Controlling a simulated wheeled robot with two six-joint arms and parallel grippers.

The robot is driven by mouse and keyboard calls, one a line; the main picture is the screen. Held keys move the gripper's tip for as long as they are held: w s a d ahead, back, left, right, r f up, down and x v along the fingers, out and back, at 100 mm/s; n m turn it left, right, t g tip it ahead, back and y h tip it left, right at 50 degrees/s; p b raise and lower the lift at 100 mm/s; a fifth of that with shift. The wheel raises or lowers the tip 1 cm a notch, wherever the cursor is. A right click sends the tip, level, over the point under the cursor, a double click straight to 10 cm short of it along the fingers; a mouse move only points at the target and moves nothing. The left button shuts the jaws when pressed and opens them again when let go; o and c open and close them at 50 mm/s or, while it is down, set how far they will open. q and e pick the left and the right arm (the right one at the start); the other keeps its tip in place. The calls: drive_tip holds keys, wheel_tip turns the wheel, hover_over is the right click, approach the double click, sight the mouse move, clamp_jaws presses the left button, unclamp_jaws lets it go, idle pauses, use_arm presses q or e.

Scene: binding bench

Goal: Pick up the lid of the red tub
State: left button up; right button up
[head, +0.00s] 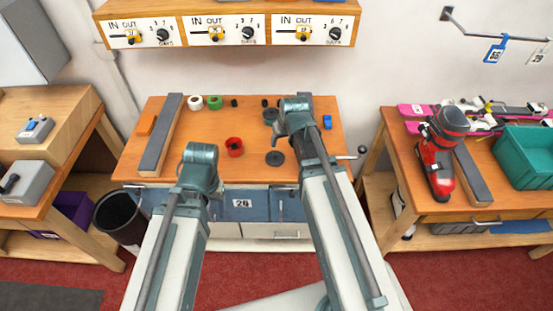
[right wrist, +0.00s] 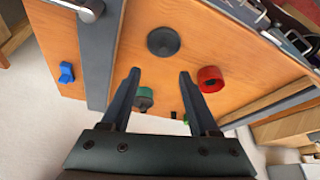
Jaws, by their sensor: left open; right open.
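The red tub (head: 235,147) stands on the middle bench; it also shows in the right wrist view (right wrist: 210,79), right of the fingers. Its middle looks dark, and I cannot tell whether a lid is on it. A dark round disc (head: 275,158) lies to its right, also seen in the right wrist view (right wrist: 163,41). My right gripper (right wrist: 157,78) is open above the bench, with a dark-and-green round piece (right wrist: 143,98) showing between its fingers, lower down. My left gripper (head: 200,163) is above the bench's front left, open; its fingertips are hidden.
A white tub (head: 195,102) and a green tub (head: 214,102) stand at the back. Another dark round piece (head: 270,115) is beside my right wrist. Grey rails (head: 161,135) flank the bench, with a blue clip (head: 327,121) at right. The front middle is fairly clear.

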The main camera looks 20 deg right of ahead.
drive_tip(key=b, duration=0.7)
approach(275, 154)
drive_tip(key=x, duration=0.3)
drive_tip(key=shift+s+d, duration=0.2)
drive_tip(key=shift+d, duration=0.1)
drive_tip(key=shift+w+f, duration=0.1)
drive_tip(key=shift+f, duration=0.1)
drive_tip(key=shift+f, duration=0.1)
drive_tip(key=b+x, duration=0.4)
drive_tip(key=x, duration=0.1)
drive_tip(key=shift+w+a+b, duration=0.15)
drive_tip(key=shift+a+b, duration=0.1)
drive_tip(key=shift+b, duration=0.1)
drive_tip(key=shift+c, duration=0.3)
clamp_jaws()
